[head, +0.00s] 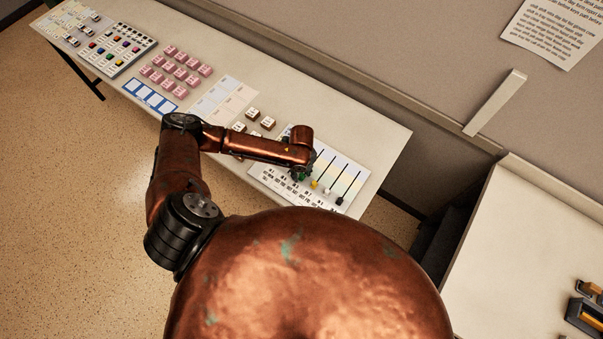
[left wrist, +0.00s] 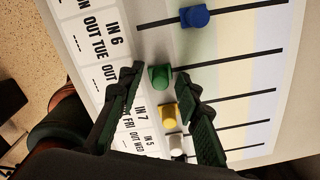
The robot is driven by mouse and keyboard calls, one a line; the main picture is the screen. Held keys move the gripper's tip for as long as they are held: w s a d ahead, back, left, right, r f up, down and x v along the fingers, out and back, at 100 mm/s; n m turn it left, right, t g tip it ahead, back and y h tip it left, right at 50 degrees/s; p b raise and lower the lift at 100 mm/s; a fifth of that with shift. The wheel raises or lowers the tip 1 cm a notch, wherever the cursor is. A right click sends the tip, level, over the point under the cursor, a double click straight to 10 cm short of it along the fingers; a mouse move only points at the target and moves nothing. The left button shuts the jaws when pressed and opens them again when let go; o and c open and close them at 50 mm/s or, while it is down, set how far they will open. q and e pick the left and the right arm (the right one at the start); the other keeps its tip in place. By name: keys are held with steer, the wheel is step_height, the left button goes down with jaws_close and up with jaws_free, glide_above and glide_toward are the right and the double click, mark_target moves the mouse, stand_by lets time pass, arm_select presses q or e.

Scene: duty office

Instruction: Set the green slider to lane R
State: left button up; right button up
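The green slider (left wrist: 160,77) sits at the label end of its black track on the slider board (left wrist: 225,40). In the left wrist view my left gripper (left wrist: 157,80) is open, one finger on each side of the green slider. I cannot tell whether the fingers touch it. In the head view my left gripper (head: 302,172) is over the board, and the green slider (head: 303,178) is partly hidden under it. No mark for lane R is readable. My right gripper is not in view.
A blue slider (left wrist: 195,15) stands farther along the neighbouring track. Yellow (left wrist: 168,115) and white (left wrist: 177,145) sliders are on the other side, and a black slider (head: 340,201) is beyond. Brown blocks (head: 268,123) and pink blocks (head: 180,70) stand along the desk.

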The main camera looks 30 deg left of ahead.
arm_select(q)
jaws_close()
stand_by(0.4)
